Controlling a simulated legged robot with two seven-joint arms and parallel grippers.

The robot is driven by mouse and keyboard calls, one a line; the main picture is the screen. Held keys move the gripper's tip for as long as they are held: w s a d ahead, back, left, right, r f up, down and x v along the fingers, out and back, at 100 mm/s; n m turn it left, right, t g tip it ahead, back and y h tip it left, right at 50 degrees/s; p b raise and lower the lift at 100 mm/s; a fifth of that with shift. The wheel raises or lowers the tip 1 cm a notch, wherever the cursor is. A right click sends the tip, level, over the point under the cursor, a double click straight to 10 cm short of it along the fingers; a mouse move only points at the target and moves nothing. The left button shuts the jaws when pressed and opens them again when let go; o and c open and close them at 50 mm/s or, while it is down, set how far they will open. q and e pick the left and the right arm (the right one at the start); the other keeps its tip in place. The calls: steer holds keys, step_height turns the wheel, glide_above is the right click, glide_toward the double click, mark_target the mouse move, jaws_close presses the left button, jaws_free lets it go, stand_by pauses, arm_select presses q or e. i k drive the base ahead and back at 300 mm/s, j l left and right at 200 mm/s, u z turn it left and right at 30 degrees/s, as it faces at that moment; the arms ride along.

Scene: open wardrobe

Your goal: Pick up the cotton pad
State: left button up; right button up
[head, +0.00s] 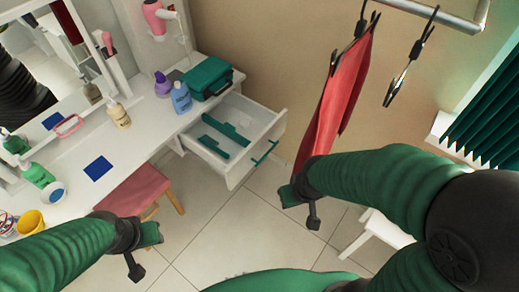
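No cotton pad is clearly recognisable. A small round white container with a blue inside or top (57,193) stands at the left of the white table; its contents are too small to tell. A flat blue square (99,168) lies on the table to its right. My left gripper (152,233) is at the lower left, in front of the table and near the pink stool. My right gripper (288,195) is right of the open drawer, below the red cloth. Both are apart from the table items, and their finger openings cannot be made out.
A white table (140,140) with a mirror holds a yellow cup (31,222), several bottles and a teal case (207,77). An open drawer (225,140) juts out. A pink stool (140,190) stands below. A red cloth (340,100) hangs from a clip hanger.

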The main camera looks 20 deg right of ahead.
mark_target(244, 122)
steer(key=i+u, duration=0.2)
steer(key=i, duration=0.2)
steer(key=i+l+u, duration=0.25)
steer(key=i, duration=0.15)
steer(key=i+u, duration=0.2)
steer(key=i, duration=0.25)
